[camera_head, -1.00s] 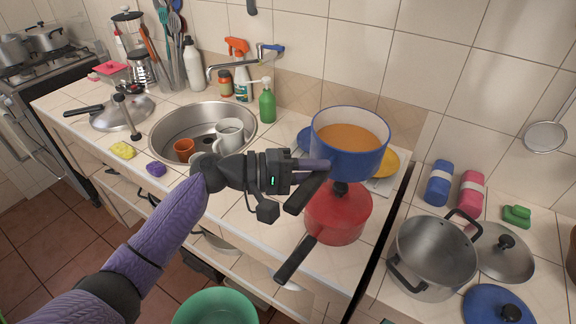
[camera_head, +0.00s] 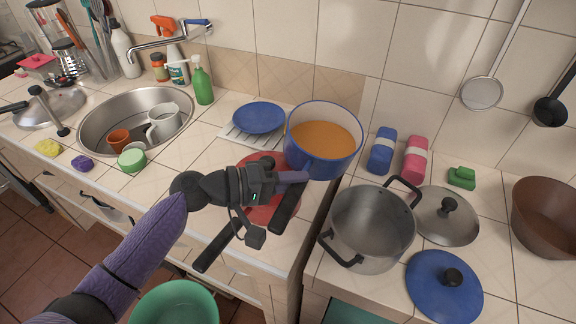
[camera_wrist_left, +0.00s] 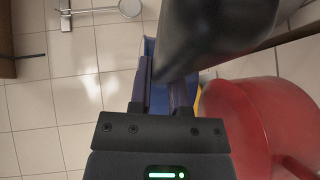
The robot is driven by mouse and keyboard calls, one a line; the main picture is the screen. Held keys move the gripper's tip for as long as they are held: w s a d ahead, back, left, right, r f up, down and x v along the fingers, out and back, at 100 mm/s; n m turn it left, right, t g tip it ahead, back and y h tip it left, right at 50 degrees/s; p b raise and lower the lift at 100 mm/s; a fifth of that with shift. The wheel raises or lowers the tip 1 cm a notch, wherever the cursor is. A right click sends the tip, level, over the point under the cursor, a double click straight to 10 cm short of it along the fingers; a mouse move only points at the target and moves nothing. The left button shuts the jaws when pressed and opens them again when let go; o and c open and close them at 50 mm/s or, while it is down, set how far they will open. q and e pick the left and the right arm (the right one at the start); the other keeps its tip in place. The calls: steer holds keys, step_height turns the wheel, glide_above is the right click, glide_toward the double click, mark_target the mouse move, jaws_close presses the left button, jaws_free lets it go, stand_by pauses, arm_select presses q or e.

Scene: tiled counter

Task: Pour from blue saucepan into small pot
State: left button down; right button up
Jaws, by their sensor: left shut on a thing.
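The blue saucepan (camera_head: 318,164) is held about level in the air, with orange liquid (camera_head: 325,136) inside. My left gripper (camera_head: 290,192) is shut on its dark handle, to the lower left of the pan body. A strip of the pan's blue side (camera_wrist_left: 157,98) shows between the fingers in the left wrist view. A steel pot (camera_head: 368,235) with two black handles stands uncovered on the right counter, below and right of the saucepan. Its visible inside looks empty. My right gripper is not in view.
A red lidded saucepan (camera_head: 260,208) is partly hidden beneath my gripper; it also shows in the wrist view (camera_wrist_left: 240,120). A steel lid (camera_head: 447,222), a blue lid (camera_head: 440,285) and a brown pot (camera_head: 545,222) are right of the steel pot. A gap separates the counters.

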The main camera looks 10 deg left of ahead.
arm_select(q)
steer(key=shift+m+y, duration=0.5)
steer(key=shift+m, duration=0.4)
steer(key=s+d+p, duration=0.1)
steer(key=s+d+f+p, duration=0.1)
steer(key=s+d, duration=0.1)
steer(key=shift+p, duration=0.3)
steer(key=shift+s, duration=0.1)
